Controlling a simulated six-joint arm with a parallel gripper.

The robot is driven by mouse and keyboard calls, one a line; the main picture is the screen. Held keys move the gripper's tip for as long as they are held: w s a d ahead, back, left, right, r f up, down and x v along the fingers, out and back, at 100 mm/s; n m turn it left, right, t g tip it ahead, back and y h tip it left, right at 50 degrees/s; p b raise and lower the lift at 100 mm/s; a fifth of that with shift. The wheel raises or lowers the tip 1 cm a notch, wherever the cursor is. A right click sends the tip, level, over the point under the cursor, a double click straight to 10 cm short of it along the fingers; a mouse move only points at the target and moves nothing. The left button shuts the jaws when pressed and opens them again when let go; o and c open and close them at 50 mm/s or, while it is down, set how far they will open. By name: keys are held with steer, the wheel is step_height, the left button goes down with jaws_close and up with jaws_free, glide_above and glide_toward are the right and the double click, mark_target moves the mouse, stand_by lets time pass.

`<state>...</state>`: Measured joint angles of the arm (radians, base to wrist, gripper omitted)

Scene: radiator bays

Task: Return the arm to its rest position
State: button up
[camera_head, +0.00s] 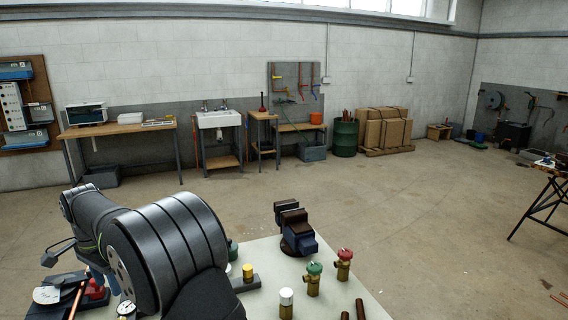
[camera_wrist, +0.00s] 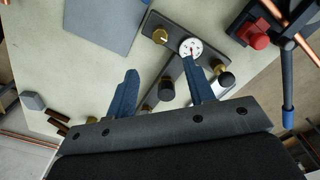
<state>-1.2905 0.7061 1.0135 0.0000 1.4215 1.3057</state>
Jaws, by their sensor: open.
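My gripper (camera_wrist: 161,67) shows in the wrist view as two blue fingers spread apart, with nothing held between them. It hangs over the pale workbench top (camera_wrist: 100,52). Beyond the fingers lies a dark bar carrying a white-faced dial gauge (camera_wrist: 190,47), a brass knob (camera_wrist: 160,36) and dark knobs (camera_wrist: 166,90). The right fingertip overlaps the bar in the picture; I cannot tell the height between them.
A vise (camera_head: 296,228) stands on the bench's far edge. A green-topped valve (camera_head: 313,278), a red-topped valve (camera_head: 343,265) and a white-capped valve (camera_head: 286,302) stand upright nearby. Open floor surrounds the bench.

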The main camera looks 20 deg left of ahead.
step_height(320, 180, up, 4)
steer(key=r, duration=0.1)
step_height(320, 180, down, 18)
steer(key=shift+r, duration=0.15)
steer(key=n, duration=0.3)
steer(key=shift+n, duration=0.4)
steer(key=n, duration=0.4)
steer(key=shift+n, duration=0.3)
steer(key=n, duration=0.3)
steer(key=shift+n, duration=2.4)
steer(key=shift+m, duration=0.3)
